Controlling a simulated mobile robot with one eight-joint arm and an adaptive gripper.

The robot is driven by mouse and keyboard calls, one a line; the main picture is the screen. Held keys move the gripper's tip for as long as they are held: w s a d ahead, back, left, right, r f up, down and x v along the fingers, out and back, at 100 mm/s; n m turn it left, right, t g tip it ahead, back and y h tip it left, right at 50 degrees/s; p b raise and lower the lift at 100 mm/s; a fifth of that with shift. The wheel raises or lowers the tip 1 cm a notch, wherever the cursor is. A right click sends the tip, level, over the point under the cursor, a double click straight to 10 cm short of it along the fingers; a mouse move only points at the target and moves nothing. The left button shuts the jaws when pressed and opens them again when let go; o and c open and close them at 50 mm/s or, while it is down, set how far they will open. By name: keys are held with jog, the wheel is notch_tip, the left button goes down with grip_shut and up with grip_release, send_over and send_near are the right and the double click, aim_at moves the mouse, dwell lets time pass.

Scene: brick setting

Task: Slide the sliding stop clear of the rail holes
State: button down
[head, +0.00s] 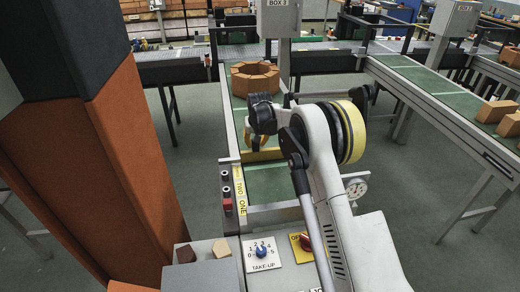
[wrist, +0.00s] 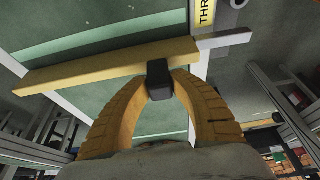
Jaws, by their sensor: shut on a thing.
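The sliding stop is a yellow bar (wrist: 85,73) lying across the green belt (wrist: 110,32) in the wrist view, with a black block grip (wrist: 160,80) and a grey metal tongue (wrist: 226,40) at its right end. The tongue crosses the pale rail beside a yellow label (wrist: 206,12) reading "THR". My gripper (wrist: 160,88) has its yellow fingers closed on both sides of the black block. In the head view my gripper (head: 257,142) is over the belt, and part of the yellow bar (head: 270,155) shows below it. The rail holes cannot be made out.
The rail label (head: 240,190) reads "TWO" and "ONE" nearer me. A ring of orange bricks (head: 254,78) sits farther up the belt. A control panel with a take-up knob (head: 262,251) and red switch (head: 305,242) is in front. An orange-and-black column (head: 85,150) stands left.

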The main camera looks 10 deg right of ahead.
jog(key=shift+w+p, duration=0.3)
jog(key=shift+w, duration=2.55)
jog(key=c, duration=1.1)
grip_release()
jog(key=shift+c, duration=0.2)
jog(key=v, duration=1.2)
jog(key=shift+r, duration=0.1)
